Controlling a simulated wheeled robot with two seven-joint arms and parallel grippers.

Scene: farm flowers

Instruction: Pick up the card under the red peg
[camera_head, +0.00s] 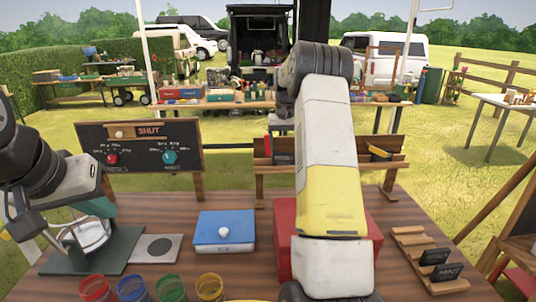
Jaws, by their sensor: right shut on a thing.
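My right arm reaches forward over the middle of the table and bends down at the wrist. My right gripper (282,128) is mostly hidden behind my forearm and shut on a dark card (284,152) at the left part of the wooden rack (327,165). A small reddish bit, perhaps the red peg (268,146), shows beside this card. Another dark card with a yellow piece (380,153) is at the rack's right part. My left gripper (95,207) is at the far left, near a dark green stand; its fingers are unclear.
A red box (284,232) is partly behind my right arm. A blue-and-white box (223,231) with a white knob lies left of it. Several coloured jars (210,287) line the front edge. A wooden holder (412,240) with dark cards is at right. A dial board (140,146) stands behind.

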